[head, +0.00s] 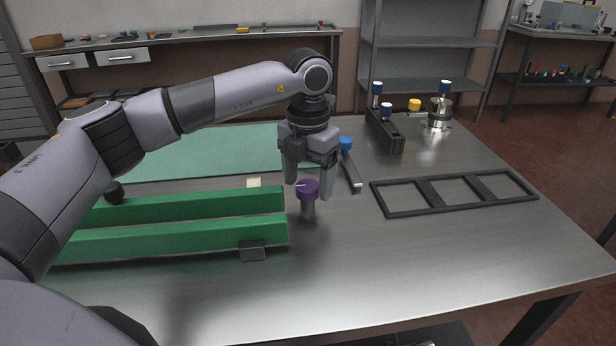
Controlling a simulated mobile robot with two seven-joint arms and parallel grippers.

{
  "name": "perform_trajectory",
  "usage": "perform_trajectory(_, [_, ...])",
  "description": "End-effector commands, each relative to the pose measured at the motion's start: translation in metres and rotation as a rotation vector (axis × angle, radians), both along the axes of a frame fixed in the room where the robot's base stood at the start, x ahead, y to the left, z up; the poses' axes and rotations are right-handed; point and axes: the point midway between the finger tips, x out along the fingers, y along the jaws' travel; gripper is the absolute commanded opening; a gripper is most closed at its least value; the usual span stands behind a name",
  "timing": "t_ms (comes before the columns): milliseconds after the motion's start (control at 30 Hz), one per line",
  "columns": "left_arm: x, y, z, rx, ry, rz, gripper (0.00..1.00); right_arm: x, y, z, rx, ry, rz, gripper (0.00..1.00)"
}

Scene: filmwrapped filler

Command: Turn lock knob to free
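A purple knob (307,189) with a small pale line on its top stands on a short grey post (308,211) at the right end of two green bars (180,236). My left gripper (309,191) points down over it. Its two fingers are apart, one to the left of the knob and one to the right, with a visible gap on the left side. Whether the right finger touches the knob I cannot tell. My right gripper does not show.
A black rectangular frame (430,207) lies on the right of the metal table (400,270). A black block with blue-topped pegs (388,135) and a round metal part (438,117) stand behind. A blue-handled tool (350,170) lies just behind the gripper. The front of the table is clear.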

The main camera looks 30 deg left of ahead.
Motion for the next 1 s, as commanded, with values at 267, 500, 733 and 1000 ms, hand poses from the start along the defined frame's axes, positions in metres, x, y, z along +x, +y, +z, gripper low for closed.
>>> perform_trajectory(267, [0.000,0.000,0.002,0.000,0.000,-0.001,0.72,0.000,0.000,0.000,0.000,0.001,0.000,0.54])
perform_trajectory(500, [0.001,0.000,0.037,-0.001,-0.004,-0.001,0.72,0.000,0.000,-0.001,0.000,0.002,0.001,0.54])
perform_trajectory(733, [0.000,0.000,0.066,-0.001,-0.001,-0.001,0.72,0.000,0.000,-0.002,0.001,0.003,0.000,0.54])
perform_trajectory(1000, [0.000,0.000,0.072,0.000,0.000,-0.001,0.72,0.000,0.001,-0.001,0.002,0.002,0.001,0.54])
